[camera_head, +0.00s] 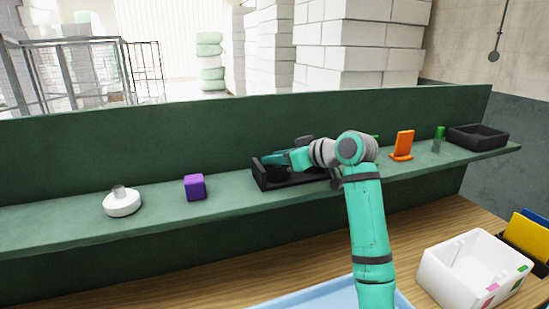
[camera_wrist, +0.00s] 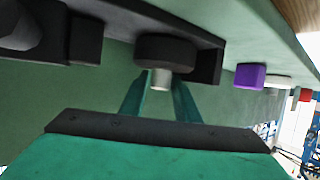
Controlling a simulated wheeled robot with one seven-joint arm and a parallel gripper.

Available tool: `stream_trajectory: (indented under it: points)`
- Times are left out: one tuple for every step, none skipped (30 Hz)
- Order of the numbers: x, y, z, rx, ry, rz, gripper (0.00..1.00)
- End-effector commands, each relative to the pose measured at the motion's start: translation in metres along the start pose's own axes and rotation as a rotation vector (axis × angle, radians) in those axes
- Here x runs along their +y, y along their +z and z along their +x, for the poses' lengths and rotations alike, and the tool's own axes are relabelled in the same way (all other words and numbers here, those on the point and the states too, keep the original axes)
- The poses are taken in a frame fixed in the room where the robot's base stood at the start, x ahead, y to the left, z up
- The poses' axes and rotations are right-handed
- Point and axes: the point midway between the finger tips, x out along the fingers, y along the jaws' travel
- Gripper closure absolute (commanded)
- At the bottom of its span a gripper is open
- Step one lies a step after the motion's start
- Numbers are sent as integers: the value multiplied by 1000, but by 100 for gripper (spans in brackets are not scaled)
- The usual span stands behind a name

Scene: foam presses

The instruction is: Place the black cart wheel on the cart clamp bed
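The black cart wheel (camera_wrist: 165,50) shows in the wrist view as a dark disc with a pale stem at its middle. It is at the black open-topped bed (camera_wrist: 209,66), close to one end wall. In the head view the bed (camera_head: 262,176) rests on the green shelf, and a dark round shape (camera_head: 277,172) shows inside it under my gripper. My gripper (camera_wrist: 161,88) has its two teal fingers on either side of the pale stem. I cannot tell whether they touch it. My arm hides the bed's right part.
A purple cube (camera_head: 195,187) and a white round part (camera_head: 122,202) with a stem are left of the bed. An orange stand (camera_head: 403,146), a green part (camera_head: 438,138) and a black tray (camera_head: 478,137) are to the right. A white bin (camera_head: 449,279) stands below.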

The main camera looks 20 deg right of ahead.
Motion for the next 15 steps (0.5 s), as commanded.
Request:
stream_trajectory:
  points:
    - [0, 0, 0, -1, 0, 0, 71]
    - [0, 0, 0, -1, 0, 0, 71]
    - [0, 0, 0, -1, 1, 0, 71]
    - [1, 0, 0, -1, 1, 0, 71]
    - [1, 0, -1, -1, 2, 1, 71]
    - [1, 1, -1, -1, 2, 1, 71]
    - [1, 0, -1, -1, 2, 1, 71]
    - [1, 0, -1, -1, 2, 1, 71]
    - [1, -1, -1, -1, 1, 0, 71]
    - [0, -2, -1, -1, 0, -1, 71]
    - [-1, -3, -2, -1, -1, -1, 71]
    - [-1, -3, -5, 0, -2, -1, 71]
    - [-2, -3, -8, 0, -3, -2, 71]
    - [-2, -3, -12, 0, -3, -2, 71]
    - [-2, -4, -17, 1, -4, -2, 71]
